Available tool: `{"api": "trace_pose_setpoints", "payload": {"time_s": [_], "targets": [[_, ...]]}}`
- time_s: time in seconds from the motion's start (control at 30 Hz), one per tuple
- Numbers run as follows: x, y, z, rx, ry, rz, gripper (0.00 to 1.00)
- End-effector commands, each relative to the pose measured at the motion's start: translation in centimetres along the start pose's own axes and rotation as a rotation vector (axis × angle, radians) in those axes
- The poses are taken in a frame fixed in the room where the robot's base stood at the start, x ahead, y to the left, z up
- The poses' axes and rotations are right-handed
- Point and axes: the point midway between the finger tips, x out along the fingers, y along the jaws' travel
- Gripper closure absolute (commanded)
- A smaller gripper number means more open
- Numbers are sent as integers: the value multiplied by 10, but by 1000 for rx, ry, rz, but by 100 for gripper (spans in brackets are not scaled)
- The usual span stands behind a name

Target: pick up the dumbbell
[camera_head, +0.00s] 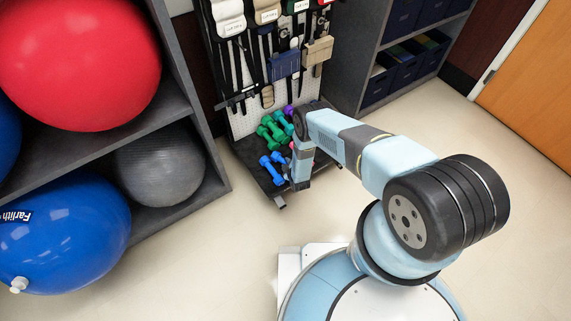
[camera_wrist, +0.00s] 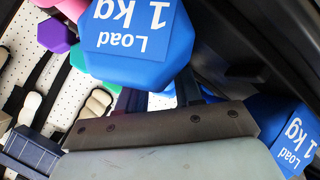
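Blue dumbbells (camera_head: 271,169) lie on the low base of the rack, left of my gripper in the head view. In the wrist view, a large blue dumbbell head (camera_wrist: 138,42) marked "Load 1 kg" is close at the top. Another blue head (camera_wrist: 296,134) with the same marking shows at the right edge. I cannot tell whether both belong to one dumbbell. My gripper (camera_wrist: 160,125) is just below and between these heads; in the head view its lower end (camera_head: 300,180) is down at the rack base. Its fingertips and any grip are hidden.
Green dumbbells (camera_head: 273,131) and a purple one (camera_head: 289,110) lie behind the blue ones. The pegboard rack (camera_head: 236,122) holds hanging straps and tools. A shelf with a red ball (camera_head: 80,60) and blue ball (camera_head: 65,235) stands at left. Floor (camera_head: 440,130) at right is clear.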

Motion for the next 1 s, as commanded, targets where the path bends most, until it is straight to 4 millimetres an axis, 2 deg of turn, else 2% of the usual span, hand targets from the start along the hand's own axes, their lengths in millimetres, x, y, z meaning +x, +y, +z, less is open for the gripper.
{"api": "trace_pose_setpoints", "payload": {"time_s": [0.03,0.27,1.0], "targets": [[0,-2,0,0,0,-4,78],[-1,-3,0,0,0,-6,100],[-2,-6,0,0,-2,-10,100]]}}
